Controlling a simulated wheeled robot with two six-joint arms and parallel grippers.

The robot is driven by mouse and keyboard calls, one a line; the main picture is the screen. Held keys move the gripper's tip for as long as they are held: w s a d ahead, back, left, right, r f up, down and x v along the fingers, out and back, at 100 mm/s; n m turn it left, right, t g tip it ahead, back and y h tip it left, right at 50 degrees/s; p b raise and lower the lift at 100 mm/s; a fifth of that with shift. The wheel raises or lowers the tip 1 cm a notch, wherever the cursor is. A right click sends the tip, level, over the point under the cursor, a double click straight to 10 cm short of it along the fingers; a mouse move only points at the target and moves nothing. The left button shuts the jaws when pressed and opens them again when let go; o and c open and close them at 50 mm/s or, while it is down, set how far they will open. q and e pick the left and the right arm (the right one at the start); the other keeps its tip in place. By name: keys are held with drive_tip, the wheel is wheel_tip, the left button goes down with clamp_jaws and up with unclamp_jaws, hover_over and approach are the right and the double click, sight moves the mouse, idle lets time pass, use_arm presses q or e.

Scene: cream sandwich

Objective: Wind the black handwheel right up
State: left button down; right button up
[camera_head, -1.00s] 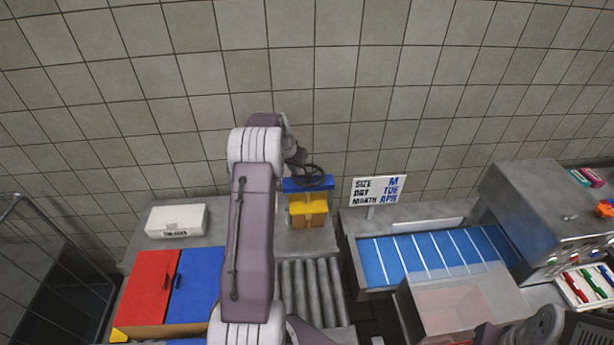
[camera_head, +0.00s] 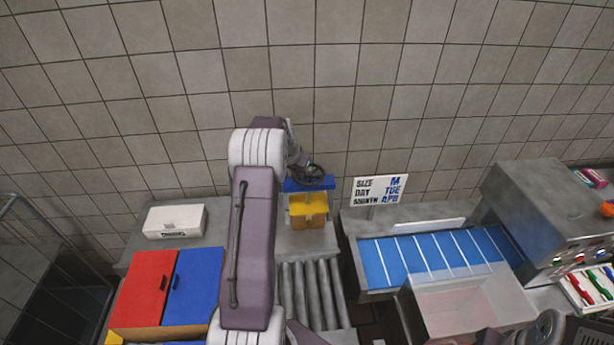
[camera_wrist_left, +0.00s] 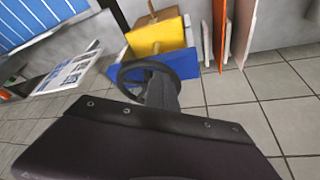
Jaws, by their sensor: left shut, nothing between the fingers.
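The black handwheel (camera_head: 313,175) sits on top of the blue top plate (camera_head: 296,185) of a small press with a yellow block (camera_head: 308,204) below. My left gripper (camera_head: 304,166) is at the wheel's left side in the head view, small and partly blurred against it. In the left wrist view the wheel (camera_wrist_left: 132,70) shows just past my shut left gripper (camera_wrist_left: 160,82), whose fingers overlap the rim's right part. I cannot tell whether they touch it. My right gripper does not show clearly; only part of my right arm is at the bottom right.
A white box (camera_head: 176,221) and red (camera_head: 150,285) and blue (camera_head: 193,287) lids lie to the left. A roller track (camera_head: 313,295) runs in front of the press. A sign (camera_head: 380,190) and a blue conveyor (camera_head: 430,254) stand to the right. A tiled wall is behind.

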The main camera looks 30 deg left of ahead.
sight(314, 182)
use_arm(q)
drive_tip(key=shift+s+d, duration=0.1)
drive_tip(key=shift+d, duration=0.25)
drive_tip(key=shift+d, duration=0.1)
drive_tip(key=shift+d+f, duration=0.1)
drive_tip(key=shift+d, duration=0.35)
drive_tip(key=shift+w+d, duration=0.2)
drive_tip(key=shift+d, duration=0.35)
drive_tip(key=shift+w+d, duration=0.45)
drive_tip(key=shift+d, duration=0.1)
drive_tip(key=shift+w+d, duration=0.25)
drive_tip(key=shift+d, duration=0.05)
